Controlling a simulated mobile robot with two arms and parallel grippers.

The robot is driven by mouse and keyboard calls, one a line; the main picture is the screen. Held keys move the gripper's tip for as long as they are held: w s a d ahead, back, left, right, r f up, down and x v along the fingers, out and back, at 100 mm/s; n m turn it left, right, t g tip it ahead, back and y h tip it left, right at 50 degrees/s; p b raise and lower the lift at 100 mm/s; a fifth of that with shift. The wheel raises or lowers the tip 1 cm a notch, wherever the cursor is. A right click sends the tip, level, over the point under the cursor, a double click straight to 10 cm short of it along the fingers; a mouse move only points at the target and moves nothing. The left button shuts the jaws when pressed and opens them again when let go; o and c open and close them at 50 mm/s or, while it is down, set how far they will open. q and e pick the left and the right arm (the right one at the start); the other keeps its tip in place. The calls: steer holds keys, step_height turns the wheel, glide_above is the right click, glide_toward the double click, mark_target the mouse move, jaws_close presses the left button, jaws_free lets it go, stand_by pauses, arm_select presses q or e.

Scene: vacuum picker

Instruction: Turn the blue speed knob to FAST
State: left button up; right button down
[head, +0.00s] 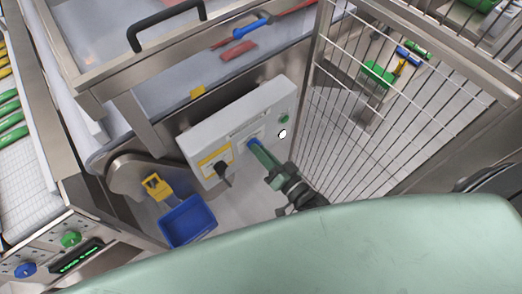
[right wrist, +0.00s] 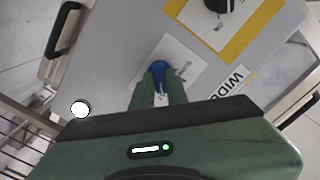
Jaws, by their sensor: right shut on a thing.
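The blue speed knob (right wrist: 158,72) sits on a white label plate on the grey control box (head: 238,116). In the head view the knob (head: 253,144) shows just past the tips of my right gripper (head: 257,149). My right gripper (right wrist: 158,90) is shut on the blue knob, with its two green fingers on either side of it. The fingers partly cover the knob and the lettering around it, so I cannot read which way it points. My left gripper is in neither view.
A black knob (head: 222,170) on a yellow plate sits left of the blue one. A green button (head: 284,118) and a white round button (head: 282,134) are at the box's right. A blue bin (head: 188,221) is below left. A wire fence (head: 350,120) stands close on the right.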

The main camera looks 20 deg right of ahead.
stand_by(0.5)
steer(key=c, duration=1.4)
jaws_free()
steer(key=v, duration=0.8)
steer(key=shift+b, duration=0.4)
